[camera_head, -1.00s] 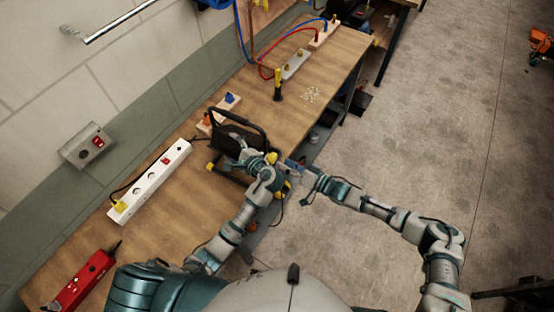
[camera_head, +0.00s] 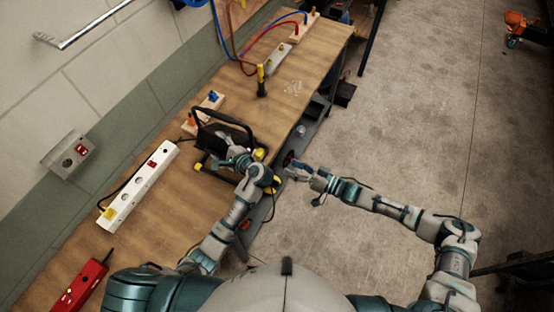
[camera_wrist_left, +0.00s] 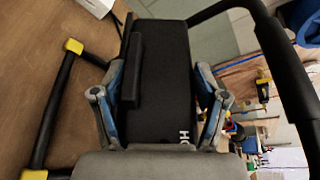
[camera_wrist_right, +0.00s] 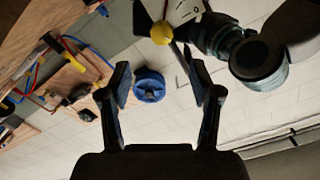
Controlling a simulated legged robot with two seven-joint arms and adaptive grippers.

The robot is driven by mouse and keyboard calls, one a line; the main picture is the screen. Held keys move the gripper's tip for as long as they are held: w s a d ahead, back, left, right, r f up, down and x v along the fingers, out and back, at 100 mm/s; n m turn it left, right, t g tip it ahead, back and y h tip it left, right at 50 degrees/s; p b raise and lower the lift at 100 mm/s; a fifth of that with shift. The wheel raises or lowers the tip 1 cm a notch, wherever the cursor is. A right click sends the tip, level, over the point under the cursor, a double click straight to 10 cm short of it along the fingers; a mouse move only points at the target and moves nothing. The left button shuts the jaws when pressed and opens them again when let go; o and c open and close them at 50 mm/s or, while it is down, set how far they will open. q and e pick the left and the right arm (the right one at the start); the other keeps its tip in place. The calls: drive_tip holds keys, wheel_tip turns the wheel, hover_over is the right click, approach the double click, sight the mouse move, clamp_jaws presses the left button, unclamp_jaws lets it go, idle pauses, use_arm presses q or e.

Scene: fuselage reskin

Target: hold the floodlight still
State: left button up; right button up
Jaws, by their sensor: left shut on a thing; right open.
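The floodlight (camera_head: 210,129), a black lamp with a tubular frame and yellow end caps, stands on the wooden bench. My left gripper (camera_head: 229,152) is at its near side. In the left wrist view, the left gripper (camera_wrist_left: 160,90) has its blue-padded fingers on both sides of the floodlight's black body (camera_wrist_left: 165,85), shut on it. The black frame shows around it. My right gripper (camera_head: 291,166) is open and empty beside the bench edge, right of the floodlight. In the right wrist view, the right gripper's fingers (camera_wrist_right: 165,85) are spread apart, with nothing between the tips.
A white power strip (camera_head: 139,187) and a red device (camera_head: 80,286) lie on the wooden bench (camera_head: 150,230). A black-and-yellow tool (camera_head: 261,82) stands farther back, near red and blue cables (camera_head: 262,40). A wall socket (camera_head: 71,155) is at left.

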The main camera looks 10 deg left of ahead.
sight(263, 155)
drive_tip(key=w+a+n, duration=0.1)
drive_tip(key=a+n, duration=0.1)
drive_tip(key=a, duration=0.1)
drive_tip(key=w+a+n, duration=0.1)
drive_tip(key=a, duration=0.3)
drive_tip(key=w+a+n, duration=0.2)
drive_tip(key=a, duration=0.2)
drive_tip(key=shift+f+n, duration=0.2)
drive_tip(key=shift+n, duration=0.1)
drive_tip(key=shift+c, duration=0.2)
drive_tip(key=c, duration=1.1)
